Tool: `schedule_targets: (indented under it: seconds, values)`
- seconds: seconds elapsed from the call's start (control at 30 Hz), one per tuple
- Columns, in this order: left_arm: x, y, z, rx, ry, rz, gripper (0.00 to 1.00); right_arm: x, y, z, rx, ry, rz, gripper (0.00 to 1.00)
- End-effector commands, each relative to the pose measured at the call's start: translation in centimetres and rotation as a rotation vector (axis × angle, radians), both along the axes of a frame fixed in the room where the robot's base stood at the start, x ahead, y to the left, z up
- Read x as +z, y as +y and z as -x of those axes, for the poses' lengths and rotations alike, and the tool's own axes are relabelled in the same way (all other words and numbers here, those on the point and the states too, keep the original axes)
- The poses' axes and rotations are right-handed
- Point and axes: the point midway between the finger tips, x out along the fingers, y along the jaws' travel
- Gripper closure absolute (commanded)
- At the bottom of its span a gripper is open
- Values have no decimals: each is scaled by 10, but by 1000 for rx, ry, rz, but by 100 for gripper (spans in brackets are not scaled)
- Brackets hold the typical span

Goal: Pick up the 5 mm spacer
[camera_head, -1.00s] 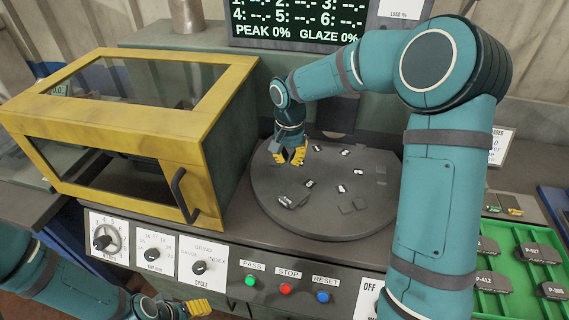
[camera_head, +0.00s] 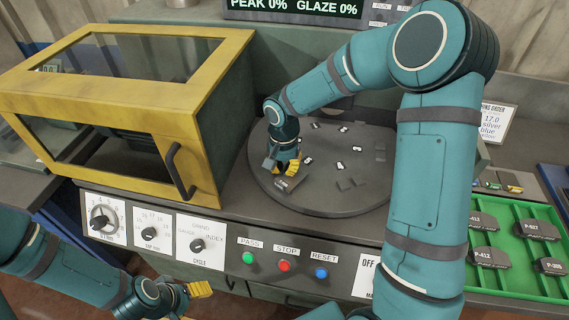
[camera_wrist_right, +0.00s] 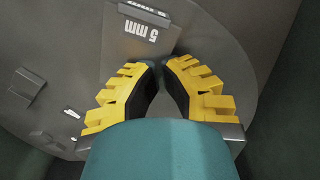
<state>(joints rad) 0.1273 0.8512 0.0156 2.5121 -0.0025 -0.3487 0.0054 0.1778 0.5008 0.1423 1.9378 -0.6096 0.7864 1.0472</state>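The 5 mm spacer is a dark grey block with a white "5 mm" label; it lies on the round grey table at the top of the right wrist view (camera_wrist_right: 146,30). In the head view the spacer (camera_head: 287,184) is near the table's front left edge, just in front of my right gripper (camera_head: 285,173). In the wrist view the right gripper's yellow fingers (camera_wrist_right: 160,68) have a narrow gap between their dark pads, with nothing seen in it. The spacer lies beyond the fingertips. My left gripper (camera_head: 198,290) is low in the head view, its opening unclear.
Several other small labelled blocks lie on the round table (camera_head: 330,200). A yellow-framed cabinet (camera_head: 225,65) stands close on the left. Dials and buttons line the front panel (camera_head: 215,240). A green tray (camera_head: 520,280) of brake shoes is at the right.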

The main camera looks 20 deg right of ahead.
Motion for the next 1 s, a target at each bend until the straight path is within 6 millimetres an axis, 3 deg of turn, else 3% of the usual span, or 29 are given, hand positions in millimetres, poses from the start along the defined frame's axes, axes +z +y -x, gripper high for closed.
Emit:
schedule_targets:
  seconds: [0.27,0.6,1.0]
  values:
    - [-5,0,-1,0,-1,0,31,0,5,5,3,-2,1,100]
    - [-30,1,-5,3,-13,-3,31,-1,39,51,3,-2,1,100]
    - [-29,1,-6,3,-14,-3,31,1,41,55,0,0,0,100]
